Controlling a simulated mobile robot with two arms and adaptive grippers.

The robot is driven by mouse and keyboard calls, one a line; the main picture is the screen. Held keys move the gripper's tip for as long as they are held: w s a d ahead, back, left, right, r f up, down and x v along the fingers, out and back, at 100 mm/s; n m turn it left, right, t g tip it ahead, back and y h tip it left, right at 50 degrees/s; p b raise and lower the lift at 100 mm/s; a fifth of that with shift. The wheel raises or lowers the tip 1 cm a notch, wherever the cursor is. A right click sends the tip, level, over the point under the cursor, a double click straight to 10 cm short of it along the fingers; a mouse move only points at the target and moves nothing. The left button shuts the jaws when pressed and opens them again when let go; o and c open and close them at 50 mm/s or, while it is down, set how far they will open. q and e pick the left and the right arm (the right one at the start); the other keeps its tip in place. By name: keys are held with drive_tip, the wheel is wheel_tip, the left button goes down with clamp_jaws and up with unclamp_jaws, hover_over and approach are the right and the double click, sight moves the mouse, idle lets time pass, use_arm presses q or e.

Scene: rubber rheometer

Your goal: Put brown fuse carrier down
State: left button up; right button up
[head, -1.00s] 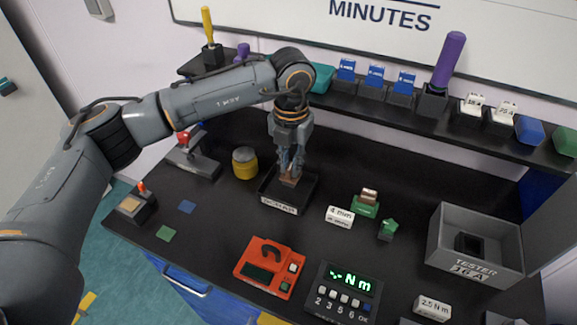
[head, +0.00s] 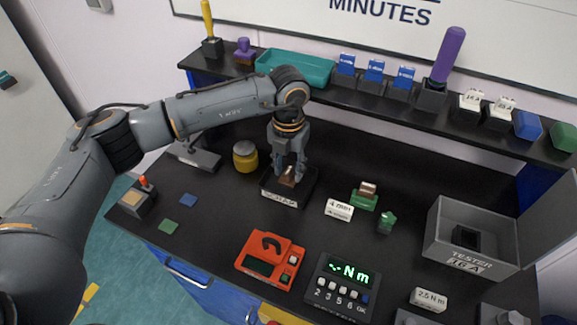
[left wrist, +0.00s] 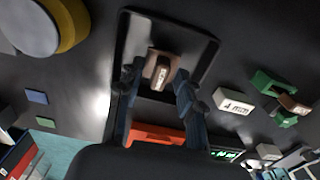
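The brown fuse carrier (head: 288,176) sits in a small black tray (head: 309,190) with a white label on its front. In the left wrist view the carrier (left wrist: 161,68) lies on the floor of the tray (left wrist: 205,50). My left gripper (head: 290,172) points down over the tray, its fingers spread on either side of the carrier. In the left wrist view the left gripper (left wrist: 158,85) is open, with the carrier between its fingertips. Part of the carrier is hidden by the fingers in the head view. My right gripper is not in view.
A yellow jar (head: 245,157) stands left of the tray. A white label block (head: 339,210) and a green holder with a brown piece (head: 364,198) stand to its right. An orange device (head: 270,260) is in front; a grey tester box (head: 470,245) is at far right.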

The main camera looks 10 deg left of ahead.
sight(289, 170)
use_arm(q)
drive_tip(key=shift+r, duration=0.55)
wheel_tip(289, 170, up, 11)
drive_tip(key=b, duration=0.3)
drive_tip(key=shift+r, duration=0.15)
